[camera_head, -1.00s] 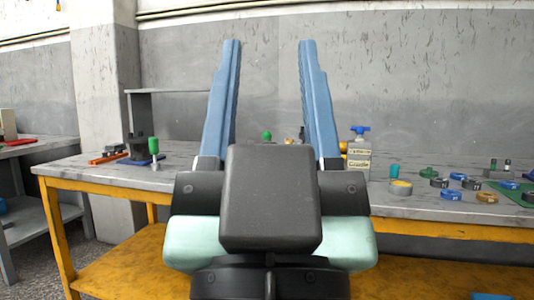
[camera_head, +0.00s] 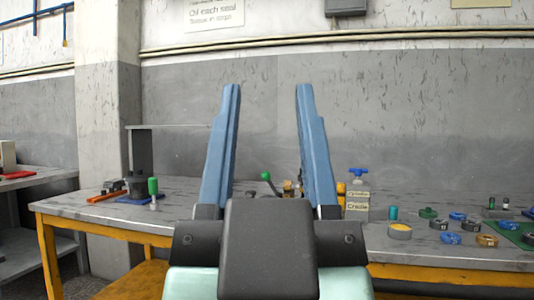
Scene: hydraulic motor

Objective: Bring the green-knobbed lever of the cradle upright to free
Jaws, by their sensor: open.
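My gripper (camera_head: 268,88) is open, its two blue fingers pointing up and apart with nothing between the tips. It stands in front of the bench, in the middle of the view. Low between the fingers, farther back, a green knob (camera_head: 266,175) sits on a dark lever that slants down to the right, so the lever is tilted. Brass-coloured parts (camera_head: 288,187) show beside it, and my right finger and gripper body hide most of the cradle. A sign reading "Cradle" (camera_head: 357,207) stands right of the right finger. No contact between gripper and knob shows.
The grey bench top (camera_head: 95,207) has a yellow frame. A green-handled piece (camera_head: 153,187) and a dark block (camera_head: 138,183) stand at left. A blue-topped item (camera_head: 358,171), a yellow-filled cup (camera_head: 400,230) and several rings lie at right. A wall closes the back.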

